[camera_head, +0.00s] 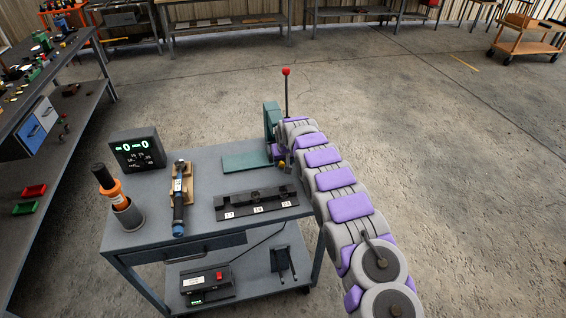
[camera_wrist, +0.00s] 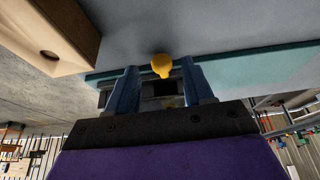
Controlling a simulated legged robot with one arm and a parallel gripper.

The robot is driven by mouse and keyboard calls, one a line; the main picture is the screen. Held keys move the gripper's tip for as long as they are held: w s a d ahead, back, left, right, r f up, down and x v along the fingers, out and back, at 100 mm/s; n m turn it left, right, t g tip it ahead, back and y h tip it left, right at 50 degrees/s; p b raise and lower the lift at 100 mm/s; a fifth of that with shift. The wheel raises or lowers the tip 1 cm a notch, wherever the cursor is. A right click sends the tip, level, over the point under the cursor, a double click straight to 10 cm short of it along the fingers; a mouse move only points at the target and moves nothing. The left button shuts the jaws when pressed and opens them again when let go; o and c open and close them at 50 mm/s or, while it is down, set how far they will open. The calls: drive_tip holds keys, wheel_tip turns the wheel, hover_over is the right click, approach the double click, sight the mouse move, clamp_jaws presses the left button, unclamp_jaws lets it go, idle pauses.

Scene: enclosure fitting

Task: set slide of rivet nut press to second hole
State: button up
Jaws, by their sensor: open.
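The teal rivet nut press (camera_head: 271,118) stands at the back right of the workbench, with a red-knobbed lever (camera_head: 286,73) upright on it. Its flat teal base plate (camera_head: 246,162) extends to the left. A small yellow knob (camera_head: 282,166) shows beside my arm at the press. In the wrist view the yellow knob (camera_wrist: 161,66) lies between my gripper's blue fingers (camera_wrist: 162,86), near their tips. My gripper is open, with a finger on either side of the knob; contact is not clear. In the head view my arm hides the gripper and much of the press. The slide's holes cannot be made out.
A black block (camera_head: 256,203) with several small white labels lies in front of the press. A display box (camera_head: 137,150), an orange-handled tool in a cup (camera_head: 127,213) and a riveting tool (camera_head: 180,195) stand left. A control box (camera_head: 207,285) sits on the lower shelf.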

drive_tip(key=p+v, duration=0.2)
drive_tip(key=v, duration=1.3)
drive_tip(key=shift+d, duration=0.25)
drive_tip(key=shift+r, duration=0.2)
drive_tip(key=s+d+r+m+g+h, duration=0.1)
drive_tip(key=s+d+r, duration=0.3)
drive_tip(key=s, duration=0.4)
drive_tip(key=s+d+r+m+g, duration=0.1)
drive_tip(key=s+d+r, duration=0.35)
drive_tip(key=s, duration=0.25)
drive_tip(key=s+d+r+m+h, duration=0.1)
drive_tip(key=s+d+r, duration=0.2)
drive_tip(key=s+d, duration=0.35)
drive_tip(key=s+f+g, duration=0.1)
drive_tip(key=s+g, duration=0.3)
drive_tip(key=s, duration=3.3)
drive_tip(key=shift+a+y, duration=0.2)
drive_tip(key=shift+y, duration=0.2)
